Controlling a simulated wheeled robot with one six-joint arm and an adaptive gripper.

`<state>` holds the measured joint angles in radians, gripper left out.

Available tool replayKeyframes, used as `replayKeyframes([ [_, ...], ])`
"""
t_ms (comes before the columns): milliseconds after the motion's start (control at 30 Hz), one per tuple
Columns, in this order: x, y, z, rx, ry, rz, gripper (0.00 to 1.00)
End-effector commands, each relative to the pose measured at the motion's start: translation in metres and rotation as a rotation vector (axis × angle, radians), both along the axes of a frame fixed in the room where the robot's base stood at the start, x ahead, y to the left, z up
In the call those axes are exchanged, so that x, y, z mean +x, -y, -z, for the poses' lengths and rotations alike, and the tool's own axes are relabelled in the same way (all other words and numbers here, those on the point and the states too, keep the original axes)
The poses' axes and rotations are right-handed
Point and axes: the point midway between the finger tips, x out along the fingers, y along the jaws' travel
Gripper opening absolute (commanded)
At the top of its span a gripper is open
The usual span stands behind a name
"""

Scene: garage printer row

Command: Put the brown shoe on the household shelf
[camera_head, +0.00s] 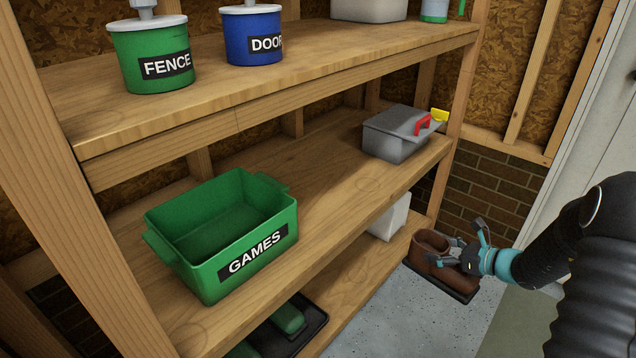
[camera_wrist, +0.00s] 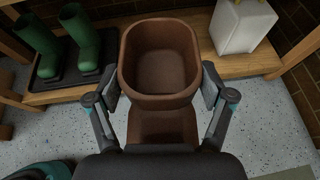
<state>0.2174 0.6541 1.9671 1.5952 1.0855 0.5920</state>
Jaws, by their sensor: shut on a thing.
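The brown shoe (camera_head: 430,252) is held in my gripper (camera_head: 465,254) at the right of the head view, in front of the shelf's low right end. In the wrist view the brown shoe (camera_wrist: 160,60) fills the middle, its opening facing the camera. The fingers of my gripper (camera_wrist: 162,97) press on both its sides. The wooden shelf (camera_head: 240,125) has several boards. Its lowest board (camera_wrist: 255,66) lies beyond the shoe in the wrist view. I cannot tell which part is called the household shelf.
A green GAMES bin (camera_head: 220,225) and a grey box (camera_head: 395,140) with a red-handled tool stand on the middle board. FENCE (camera_head: 150,55) and DOOR (camera_head: 252,35) buckets stand above. Green boots (camera_wrist: 62,45) on a dark tray and a white container (camera_wrist: 240,25) occupy the lowest board.

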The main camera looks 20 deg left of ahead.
Motion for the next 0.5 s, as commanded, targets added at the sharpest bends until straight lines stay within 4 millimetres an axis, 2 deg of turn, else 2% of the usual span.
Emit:
replayKeyframes([
  [33, 0.010, -0.018, -0.024, -0.004, 0.013, -0.022, 0.11],
  [100, 0.020, -0.038, -0.056, -0.009, 0.011, -0.038, 0.11],
  [300, 0.031, -0.094, -0.145, -0.010, 0.012, -0.062, 0.11],
  [367, 0.031, -0.109, -0.171, -0.008, 0.015, -0.066, 0.11],
  [500, 0.024, -0.172, -0.200, -0.015, 0.012, -0.093, 0.11],
])
